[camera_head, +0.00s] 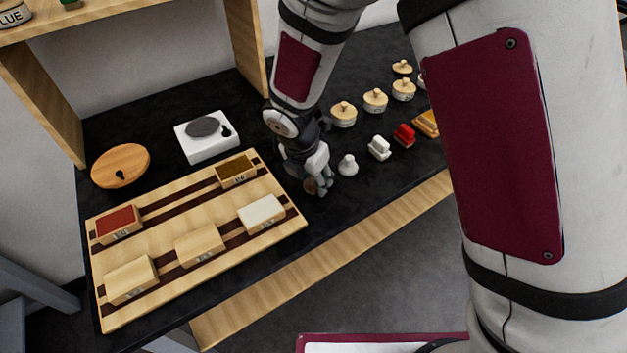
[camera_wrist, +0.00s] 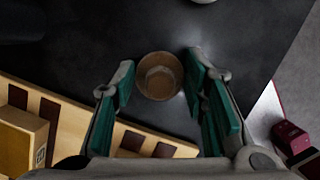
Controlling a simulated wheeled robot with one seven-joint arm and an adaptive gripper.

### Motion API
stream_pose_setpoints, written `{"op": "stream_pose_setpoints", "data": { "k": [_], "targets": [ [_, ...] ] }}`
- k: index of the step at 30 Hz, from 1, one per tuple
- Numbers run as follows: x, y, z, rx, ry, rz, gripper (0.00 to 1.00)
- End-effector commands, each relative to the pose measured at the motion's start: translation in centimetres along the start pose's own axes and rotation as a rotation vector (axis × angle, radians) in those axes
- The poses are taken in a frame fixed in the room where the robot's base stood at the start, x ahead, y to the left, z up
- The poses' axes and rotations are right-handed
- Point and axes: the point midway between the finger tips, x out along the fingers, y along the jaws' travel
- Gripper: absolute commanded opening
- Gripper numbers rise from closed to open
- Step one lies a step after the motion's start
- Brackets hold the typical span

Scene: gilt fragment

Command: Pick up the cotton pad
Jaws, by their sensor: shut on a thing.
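My gripper (camera_head: 318,182) is low over the dark table, just right of the wooden board. In the wrist view its green-padded fingers (camera_wrist: 160,84) are on either side of a round brown piece (camera_wrist: 158,70) with a paler raised middle. The gripper is shut on this piece, which shows small and brown at the fingertips in the head view (camera_head: 309,186). I cannot tell whether it is the cotton pad. A small white rounded piece (camera_head: 348,166) stands on the table just right of the gripper.
The wooden board (camera_head: 215,212) with several blocks lies to the left. A white scale-like box (camera_head: 207,148) and a round wooden disc (camera_head: 121,166) are behind it. Several lidded pots (camera_head: 375,100), a white block (camera_head: 379,148) and a red block (camera_head: 404,135) stand to the right.

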Motion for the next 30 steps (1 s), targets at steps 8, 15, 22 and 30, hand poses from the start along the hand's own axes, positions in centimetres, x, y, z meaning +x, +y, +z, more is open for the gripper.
{"op": "stream_pose_setpoints", "data": {
  "k": [8,15,22,30],
  "targets": [
    [-1.0,0.1,0.3,0.002,0.000,0.003,0.21],
    [-3.7,-0.5,0.7,-0.001,0.000,0.000,0.21],
    [-5.0,-4.9,-2.4,-0.003,0.000,0.001,0.21],
    [-6.5,-10.0,-5.9,-0.002,0.000,0.002,0.21]
  ]
}}
